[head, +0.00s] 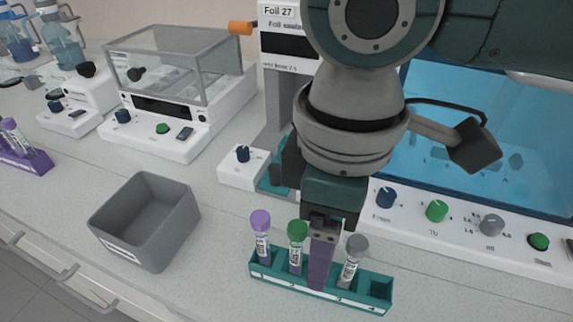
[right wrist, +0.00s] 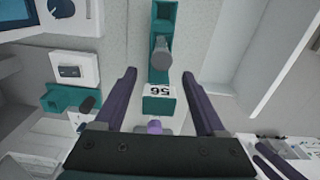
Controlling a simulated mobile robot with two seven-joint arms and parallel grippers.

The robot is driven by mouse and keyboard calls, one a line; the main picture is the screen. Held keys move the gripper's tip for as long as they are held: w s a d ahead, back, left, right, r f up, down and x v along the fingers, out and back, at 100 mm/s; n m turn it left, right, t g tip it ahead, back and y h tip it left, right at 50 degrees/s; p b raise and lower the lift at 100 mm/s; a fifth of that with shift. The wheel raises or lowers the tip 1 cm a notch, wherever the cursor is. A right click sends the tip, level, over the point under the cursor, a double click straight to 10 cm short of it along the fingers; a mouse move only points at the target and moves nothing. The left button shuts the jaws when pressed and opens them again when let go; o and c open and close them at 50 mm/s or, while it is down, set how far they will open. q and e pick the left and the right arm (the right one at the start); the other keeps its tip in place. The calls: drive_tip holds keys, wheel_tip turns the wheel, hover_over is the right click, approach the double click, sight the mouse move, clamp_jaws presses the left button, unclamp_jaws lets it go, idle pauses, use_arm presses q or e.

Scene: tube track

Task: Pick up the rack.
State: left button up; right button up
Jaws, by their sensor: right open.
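The teal rack (head: 262,277) stands on the white bench in the head view. It holds a purple-capped tube (head: 261,232), a green-capped tube (head: 297,245) and a grey-capped tube (head: 353,262); its right end slot is empty. My right gripper (head: 320,262) points down at the rack's middle, one dark purple finger in front of it, between the green and grey caps; the other finger is hidden. In the right wrist view, the open right gripper (right wrist: 160,76) has a finger on each side of the rack (right wrist: 163,14), with clear gaps. My left gripper is out of view.
A grey open bin (head: 118,229) stands left of the rack. A purple rack (head: 37,164) with tubes sits at the far left. A blue-windowed instrument (head: 500,238) and a balance-like unit (head: 150,140) stand behind. Bare bench lies between bin and rack.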

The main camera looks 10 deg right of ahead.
drive_tip(key=shift+f, duration=0.3)
clamp_jaws()
idle(0.4)
